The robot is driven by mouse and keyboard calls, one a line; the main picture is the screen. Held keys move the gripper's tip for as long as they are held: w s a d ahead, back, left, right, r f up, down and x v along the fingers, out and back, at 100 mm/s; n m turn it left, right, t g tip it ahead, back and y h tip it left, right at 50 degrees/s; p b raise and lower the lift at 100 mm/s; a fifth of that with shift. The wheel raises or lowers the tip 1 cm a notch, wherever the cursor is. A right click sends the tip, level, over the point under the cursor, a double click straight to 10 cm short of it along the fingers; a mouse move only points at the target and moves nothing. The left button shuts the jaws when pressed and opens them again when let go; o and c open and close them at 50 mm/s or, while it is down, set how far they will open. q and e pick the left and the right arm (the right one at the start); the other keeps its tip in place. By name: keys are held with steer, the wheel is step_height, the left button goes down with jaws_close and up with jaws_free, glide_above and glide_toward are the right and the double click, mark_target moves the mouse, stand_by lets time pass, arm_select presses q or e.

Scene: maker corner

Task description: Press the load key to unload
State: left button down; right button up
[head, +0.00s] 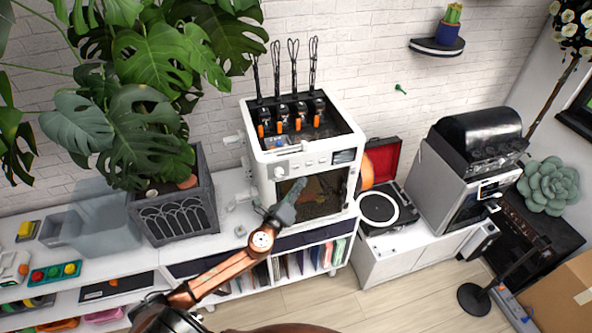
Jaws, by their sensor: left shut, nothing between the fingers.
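A white boxy machine (262,165), which looks like a 3D printer, stands on the white cabinet against the brick wall. Several black feed units with orange tabs (298,124) and tall wire loops sit in its open top. Its front strip carries small controls (308,161) and a small dark screen (344,156); I cannot tell which control is the load key. My left gripper (294,188) is shut and empty, pointing up in front of the machine's dark window, below the control strip. It hides part of the window. My right gripper is not in view.
A large leafy plant in a dark grey pot (178,220) stands left of the machine. A record player (381,209) and a silver unit with a black top (440,172) stand to the right. A black stand (473,298) and a cardboard box (565,300) are on the floor at right.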

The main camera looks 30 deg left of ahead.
mark_target(296, 168)
arm_select(q)
steer(key=shift+w+a+b, duration=0.45)
steer(key=shift+w+a, duration=0.65)
steer(key=shift+a, duration=0.15)
stand_by(0.5)
steer(key=shift+a, duration=0.1)
steer(key=shift+w+a, duration=0.2)
